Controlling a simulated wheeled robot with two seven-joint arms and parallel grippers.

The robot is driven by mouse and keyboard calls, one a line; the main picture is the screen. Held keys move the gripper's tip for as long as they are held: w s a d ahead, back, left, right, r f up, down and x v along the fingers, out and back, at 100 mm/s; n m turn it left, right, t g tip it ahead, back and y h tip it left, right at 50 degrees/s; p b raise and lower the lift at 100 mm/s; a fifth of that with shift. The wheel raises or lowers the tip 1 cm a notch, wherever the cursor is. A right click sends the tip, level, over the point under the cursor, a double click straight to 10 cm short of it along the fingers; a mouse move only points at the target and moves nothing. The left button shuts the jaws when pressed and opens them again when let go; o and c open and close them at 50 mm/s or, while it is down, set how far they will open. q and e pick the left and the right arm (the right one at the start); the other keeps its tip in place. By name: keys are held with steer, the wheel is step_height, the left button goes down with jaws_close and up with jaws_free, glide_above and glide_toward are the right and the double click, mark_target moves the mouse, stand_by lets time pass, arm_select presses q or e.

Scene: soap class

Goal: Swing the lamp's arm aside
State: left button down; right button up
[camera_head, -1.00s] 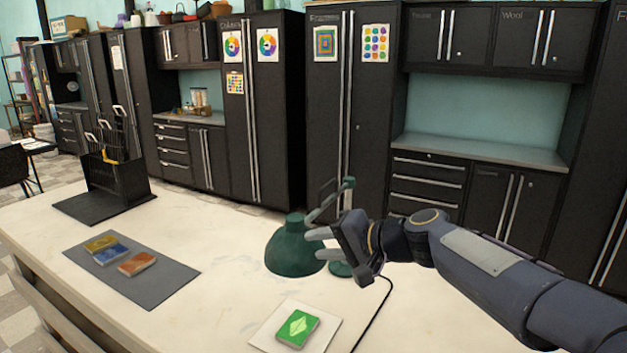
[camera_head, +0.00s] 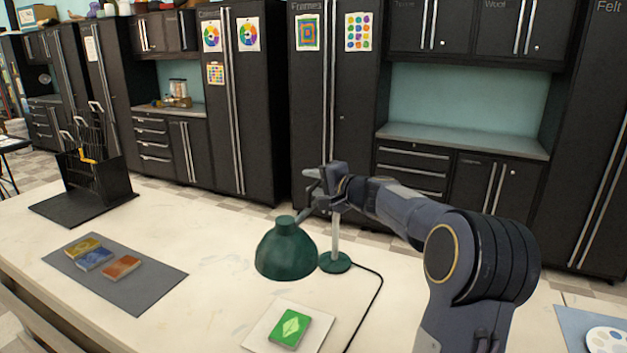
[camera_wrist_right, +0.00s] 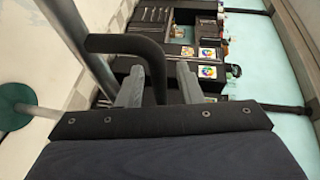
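The desk lamp has a green shade (camera_head: 287,252), a green round base (camera_head: 335,263) and a pale post (camera_head: 335,235). Its arm runs from the shade up to the post top, partly hidden behind my right gripper (camera_head: 313,180). In the right wrist view, the lamp's grey tube (camera_wrist_right: 82,42) passes left of my fingers. A dark bent bar (camera_wrist_right: 122,43) comes off it and passes down between the two grey fingers of my right gripper (camera_wrist_right: 160,85). The fingers stand apart, with a visible gap beside the bar. My left gripper is out of view.
A green block (camera_head: 290,328) lies on a white square in front of the lamp. A grey mat (camera_head: 150,290) with colored blocks lies left. A black rack (camera_head: 95,180) stands at the far left. A black cord (camera_head: 377,300) trails right of the base.

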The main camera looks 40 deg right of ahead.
steer(key=shift+w, duration=0.1)
jaws_close()
